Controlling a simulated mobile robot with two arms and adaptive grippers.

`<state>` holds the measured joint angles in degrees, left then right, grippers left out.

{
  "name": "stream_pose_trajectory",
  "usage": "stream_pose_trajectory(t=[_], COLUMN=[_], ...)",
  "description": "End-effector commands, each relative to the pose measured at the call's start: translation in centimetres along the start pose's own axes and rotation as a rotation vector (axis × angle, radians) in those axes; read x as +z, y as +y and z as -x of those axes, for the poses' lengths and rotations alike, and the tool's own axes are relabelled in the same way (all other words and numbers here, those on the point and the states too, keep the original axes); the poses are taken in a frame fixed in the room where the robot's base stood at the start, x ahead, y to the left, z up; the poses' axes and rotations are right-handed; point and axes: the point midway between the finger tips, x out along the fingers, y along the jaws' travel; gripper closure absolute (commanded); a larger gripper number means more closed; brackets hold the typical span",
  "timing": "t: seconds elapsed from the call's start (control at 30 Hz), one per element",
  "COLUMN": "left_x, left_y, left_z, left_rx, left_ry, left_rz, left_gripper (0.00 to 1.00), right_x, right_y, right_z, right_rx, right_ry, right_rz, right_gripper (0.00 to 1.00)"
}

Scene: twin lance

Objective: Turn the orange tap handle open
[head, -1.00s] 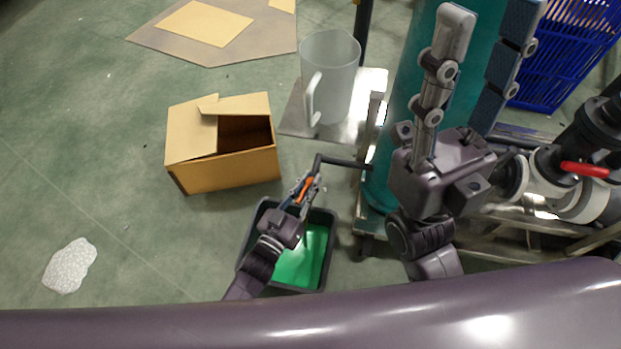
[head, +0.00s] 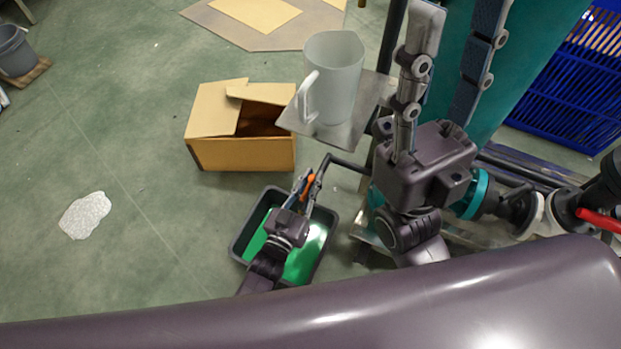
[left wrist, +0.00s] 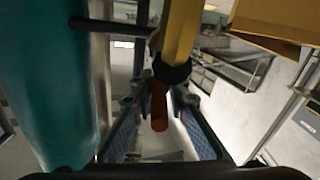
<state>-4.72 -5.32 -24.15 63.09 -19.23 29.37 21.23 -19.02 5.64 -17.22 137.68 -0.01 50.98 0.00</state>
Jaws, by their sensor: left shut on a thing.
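The orange tap handle (head: 309,186) sits between the fingers of my left gripper (head: 306,184) in the head view. In the left wrist view the handle (left wrist: 158,108) hangs below a black collar and yellow piece, between my left fingers (left wrist: 160,125). My left gripper is shut on the handle. A dark pipe (head: 346,163) leads from the tap to the right. Under the gripper is a dark tray (head: 240,240) with a bright green inside. My right gripper (head: 462,22) points up in the head view, its fingers spread, with nothing seen between them.
A teal tank (head: 540,50) stands behind my right gripper. A clear jug (head: 338,75) stands on a plate (head: 372,100) above the pipe. An open cardboard box (head: 240,155) lies left of it. A blue crate (head: 555,100) is at right. A pale patch (head: 85,215) lies on open floor.

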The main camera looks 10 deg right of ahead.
Motion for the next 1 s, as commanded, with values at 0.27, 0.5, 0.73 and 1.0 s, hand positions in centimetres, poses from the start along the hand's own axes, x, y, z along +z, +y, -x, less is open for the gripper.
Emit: stream_pose_trajectory(t=[0.27, 0.5, 0.73, 1.0], left_x=[0.2, 0.1, 0.2, 0.3], left_y=[0.6, 0.3, 0.2, 0.3], left_z=[0.0, 0.0, 1.7, 6.1], left_rx=[0.007, 0.004, 0.002, 0.005], left_ry=[-0.004, -0.003, -0.004, -0.005], left_rz=[0.005, 0.003, 0.002, 0.003], left_gripper=[0.76, 0.72, 0.72, 0.72], right_x=[-0.1, -0.1, 0.1, 0.1], right_y=[0.0, 0.0, 0.1, 0.0], right_z=[-0.1, -0.1, 0.0, 0.0], right_rx=[0.000, 0.000, 0.001, 0.000], right_ry=[0.003, 0.001, -0.001, 0.000], right_rz=[0.000, 0.000, 0.002, 0.001], right_gripper=[0.60, 0.60, 0.60, 0.60])
